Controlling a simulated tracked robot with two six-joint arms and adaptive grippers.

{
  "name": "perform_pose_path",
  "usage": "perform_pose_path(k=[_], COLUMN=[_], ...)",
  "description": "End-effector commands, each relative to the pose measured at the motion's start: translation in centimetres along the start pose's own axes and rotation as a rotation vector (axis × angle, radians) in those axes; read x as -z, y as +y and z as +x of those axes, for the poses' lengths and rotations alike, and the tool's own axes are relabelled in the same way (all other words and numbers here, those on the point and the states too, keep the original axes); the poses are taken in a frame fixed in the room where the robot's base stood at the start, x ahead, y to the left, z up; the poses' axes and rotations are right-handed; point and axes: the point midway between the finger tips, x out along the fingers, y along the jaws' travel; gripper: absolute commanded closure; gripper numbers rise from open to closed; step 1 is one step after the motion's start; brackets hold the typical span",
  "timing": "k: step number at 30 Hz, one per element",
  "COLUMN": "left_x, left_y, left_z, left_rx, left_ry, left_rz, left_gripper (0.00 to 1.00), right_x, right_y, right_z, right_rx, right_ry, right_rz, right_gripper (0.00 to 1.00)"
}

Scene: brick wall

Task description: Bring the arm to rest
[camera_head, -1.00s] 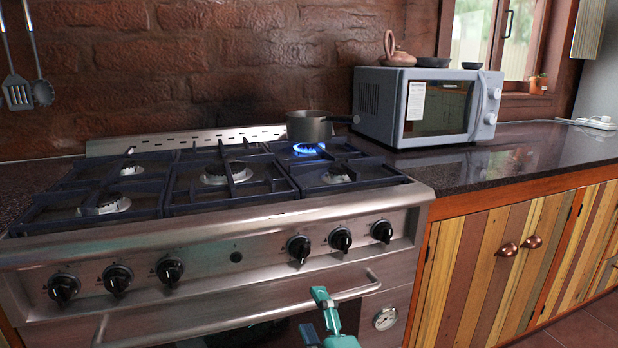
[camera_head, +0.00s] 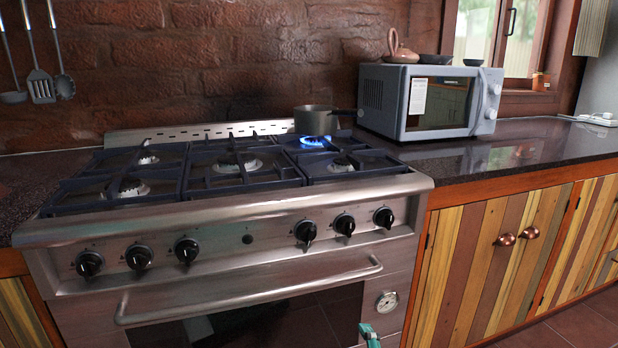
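A small teal part of one of my grippers (camera_head: 369,334) shows at the bottom edge, in front of the oven's lower right corner. It is mostly cut off by the frame, and I cannot tell which arm it belongs to or whether its fingers are open or shut. No held thing shows. A metal saucepan (camera_head: 313,119) stands on the back right burner of the stove (camera_head: 250,200), with a blue flame (camera_head: 313,141) lit under it.
A grey microwave (camera_head: 428,100) stands on the dark counter (camera_head: 500,155) right of the stove, with a clay teapot (camera_head: 401,48) on top. The oven handle bar (camera_head: 250,291) sticks out in front. Utensils (camera_head: 41,85) hang on the wall at left.

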Motion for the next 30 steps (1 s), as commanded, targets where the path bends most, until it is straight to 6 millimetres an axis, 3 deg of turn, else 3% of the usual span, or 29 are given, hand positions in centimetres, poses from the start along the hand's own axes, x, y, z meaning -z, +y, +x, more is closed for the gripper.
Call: perform_pose_path(k=[4, 8, 12, 15, 19, 24, 30], left_x=[0.0, 0.0, 0.0, 0.0, 0.0, 0.0, 0.0], left_y=[0.0, 0.0, 0.0, 0.0, 0.0, 0.0, 0.2], left_z=[0.0, 0.0, 0.0, 0.0, 0.0, 0.0, -0.5], left_rx=[0.000, 0.000, 0.000, 0.000, 0.000, 0.000, 0.000], left_ry=[0.000, 0.000, 0.000, 0.000, 0.000, 0.000, -0.001], left_rz=[0.000, 0.000, 0.000, 0.000, 0.000, 0.000, 0.000], left_gripper=[0.60, 0.60, 0.60, 0.60, 0.60, 0.60, 0.60], right_x=[-4.7, -8.6, -10.8, -10.5, -9.1, -8.0, -7.2], right_y=[-7.6, -16.6, -26.2, -31.5, -34.8, -35.8, -35.7], right_z=[0.6, -0.8, -5.0, -8.8, -12.4, -14.7, -15.9], right_rx=[0.178, 0.397, 0.649, 0.806, 0.924, 0.963, 0.922], right_ry=[-0.079, -0.170, -0.321, -0.472, -0.652, -0.848, -1.052], right_rz=[0.070, 0.279, 0.627, 0.909, 1.180, 1.419, 1.644], right_gripper=[0.30, 0.30, 0.30, 0.30, 0.30, 0.30, 0.30])
